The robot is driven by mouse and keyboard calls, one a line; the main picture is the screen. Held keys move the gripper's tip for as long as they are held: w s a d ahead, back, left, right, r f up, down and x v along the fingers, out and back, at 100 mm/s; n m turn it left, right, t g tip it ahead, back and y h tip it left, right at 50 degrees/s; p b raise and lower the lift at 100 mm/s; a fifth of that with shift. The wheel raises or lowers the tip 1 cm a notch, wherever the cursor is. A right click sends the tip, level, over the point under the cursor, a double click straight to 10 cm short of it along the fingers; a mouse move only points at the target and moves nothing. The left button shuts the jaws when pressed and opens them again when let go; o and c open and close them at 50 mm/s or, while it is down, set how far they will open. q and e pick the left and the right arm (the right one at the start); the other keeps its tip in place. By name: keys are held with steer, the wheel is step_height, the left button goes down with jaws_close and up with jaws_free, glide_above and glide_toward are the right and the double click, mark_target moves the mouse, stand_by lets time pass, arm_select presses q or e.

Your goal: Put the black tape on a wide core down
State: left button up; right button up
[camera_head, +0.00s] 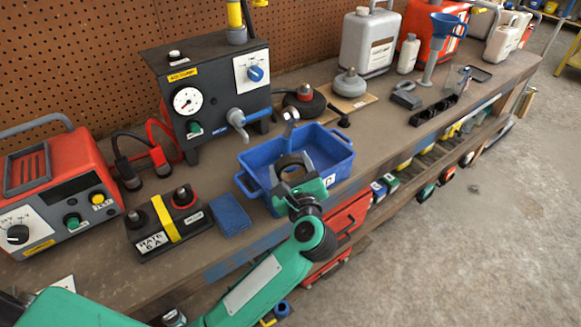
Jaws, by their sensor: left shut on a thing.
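My left gripper (292,172) is at the end of the green arm that comes in from the lower left. It is shut on the black tape (291,160), a dark ring partly hidden by the gripper. The tape shows over the front part of the blue tray (331,139), which has raised walls and handles and stands at the bench's front edge. I cannot tell whether the tape touches the tray's floor. My right gripper is not in view.
A black pump box (212,78) stands behind the tray. A battery block (170,232), a blue pad (232,214) and a red charger (60,178) are left of it. Several jugs stand at the back right. Bare bench top (385,130) lies right of the tray.

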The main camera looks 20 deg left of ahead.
arm_select(q)
steer(key=shift+f, duration=0.1)
steer(key=o, duration=0.8)
steer(key=shift+o, duration=0.5)
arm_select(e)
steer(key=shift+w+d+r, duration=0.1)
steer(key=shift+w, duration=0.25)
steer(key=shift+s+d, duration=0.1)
